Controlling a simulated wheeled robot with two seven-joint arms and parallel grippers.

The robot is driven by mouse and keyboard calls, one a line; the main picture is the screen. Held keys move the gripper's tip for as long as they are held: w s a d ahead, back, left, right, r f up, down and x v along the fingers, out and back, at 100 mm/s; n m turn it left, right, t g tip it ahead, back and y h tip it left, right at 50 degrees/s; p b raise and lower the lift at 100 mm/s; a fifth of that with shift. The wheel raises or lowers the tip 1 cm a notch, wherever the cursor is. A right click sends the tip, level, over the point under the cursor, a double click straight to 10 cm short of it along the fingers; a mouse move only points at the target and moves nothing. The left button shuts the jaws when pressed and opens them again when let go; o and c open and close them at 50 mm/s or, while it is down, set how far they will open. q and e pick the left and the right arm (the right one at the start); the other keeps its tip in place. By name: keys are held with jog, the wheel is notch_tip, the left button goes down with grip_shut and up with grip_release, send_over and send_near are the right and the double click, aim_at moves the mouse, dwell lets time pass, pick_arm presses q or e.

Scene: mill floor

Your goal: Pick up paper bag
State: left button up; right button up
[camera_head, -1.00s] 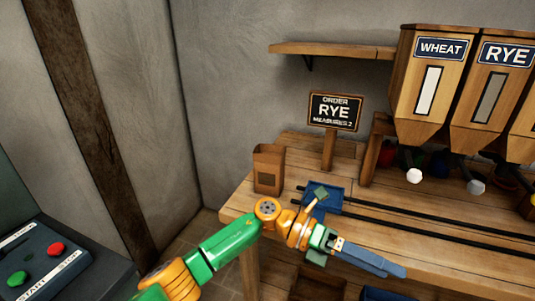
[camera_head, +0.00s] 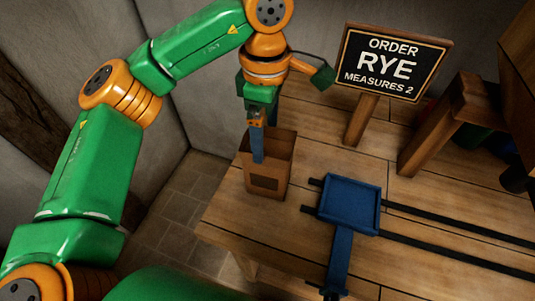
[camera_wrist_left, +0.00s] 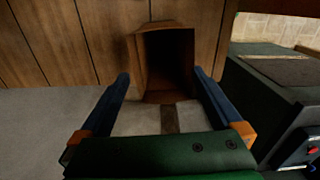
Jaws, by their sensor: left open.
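The paper bag (camera_head: 265,182) is a brown, open-topped bag standing upright on the wooden table near its left corner. A dark label patch shows on its front. My left gripper (camera_head: 257,158) points down at the bag's left side, its blue fingers overlapping the rim in the head view. In the left wrist view the bag (camera_wrist_left: 140,62) shows its dark open mouth ahead of the gripper (camera_wrist_left: 161,78), between the two spread fingers. The gripper is open and holds nothing. Whether a finger touches the bag cannot be told. My right gripper is not in view.
A blue tray (camera_head: 349,204) sits on black rails (camera_head: 450,255) right of the bag, with a blue bar at its front. The sign (camera_head: 392,63) reading ORDER RYE MEASURES 2 stands behind. A wooden stand (camera_head: 425,140) is at right. Stone floor (camera_head: 175,205) lies left of the table.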

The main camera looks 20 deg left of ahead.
aim_at(269, 151)
pick_arm(q)
jog(key=f, duration=0.1)
jog(key=f+p, duration=0.1)
jog(key=f, duration=0.3)
jog(key=shift+s+d+f+p, duration=0.1)
jog(key=shift+s+d+p, duration=0.25)
jog(key=shift+d, duration=0.05)
jog(key=shift+w+a+f, duration=0.1)
jog(key=shift+w+f, duration=0.1)
jog(key=shift+f, duration=0.05)
jog(key=shift+s+r, duration=0.1)
jog(key=c, duration=0.9)
grip_shut()
